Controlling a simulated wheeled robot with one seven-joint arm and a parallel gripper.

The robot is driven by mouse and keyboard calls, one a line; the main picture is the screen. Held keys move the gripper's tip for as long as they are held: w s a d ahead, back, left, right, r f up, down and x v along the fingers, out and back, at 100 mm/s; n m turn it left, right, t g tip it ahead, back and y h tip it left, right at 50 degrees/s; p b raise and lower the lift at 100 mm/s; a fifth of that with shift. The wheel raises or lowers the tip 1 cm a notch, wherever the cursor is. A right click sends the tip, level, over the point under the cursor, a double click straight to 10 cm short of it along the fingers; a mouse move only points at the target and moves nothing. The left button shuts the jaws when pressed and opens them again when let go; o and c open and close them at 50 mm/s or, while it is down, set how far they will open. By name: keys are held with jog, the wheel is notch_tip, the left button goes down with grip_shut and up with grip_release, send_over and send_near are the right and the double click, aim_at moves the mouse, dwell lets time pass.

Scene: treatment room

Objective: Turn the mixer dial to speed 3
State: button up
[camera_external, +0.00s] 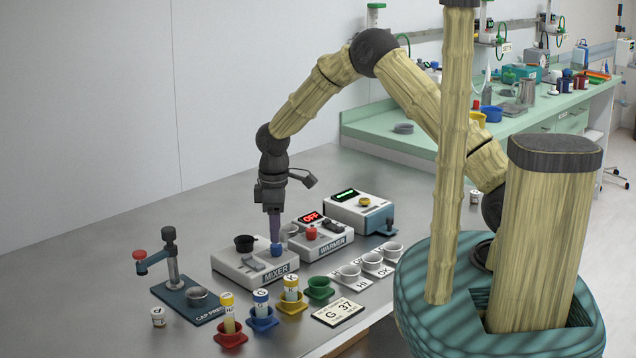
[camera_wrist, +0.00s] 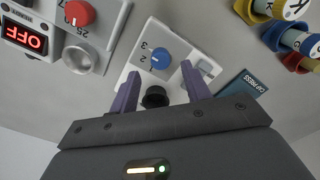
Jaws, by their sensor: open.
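The mixer (camera_external: 254,266) is a pale box on the steel table, with a blue dial (camera_external: 276,249) at its right end. In the wrist view the blue dial (camera_wrist: 161,59) has the marks 2 and 3 on its left side; its pointer seems to face near 2, but it is small. My gripper (camera_external: 274,232) points down just above the dial. Its purple fingers are open in the wrist view (camera_wrist: 159,70), one on each side of the dial's line. I cannot tell whether they touch it. A black round cup (camera_external: 244,243) sits on the mixer.
The warmer (camera_external: 321,241), with a red dial (camera_wrist: 79,13) and OFF display, stands close beside the mixer. The cap press (camera_external: 196,302) is at the left. Colored holders with vials, such as the blue one (camera_external: 263,322), stand in front. Bare table lies behind the mixer.

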notch_tip(320, 180, up, 14)
jog(key=b, duration=0.1)
jog(key=shift+f, duration=0.25)
jog(key=shift+d, duration=0.1)
jog(key=w+d+m+t, duration=0.1)
jog(key=w+d+m, duration=0.3)
jog(key=d, duration=0.9)
jog(key=w+d+m, duration=0.2)
jog(key=d+m, duration=0.3)
jog(key=d, duration=0.7)
jog(key=s+d+m, duration=0.4)
jog(key=d, duration=0.5)
jog(key=s+d+f+m+t, duration=0.1)
jog(key=s+d+m, duration=0.4)
jog(key=d, duration=0.5)
jog(key=shift+s+f+t, duration=0.25)
jog(key=shift+t, duration=0.05)
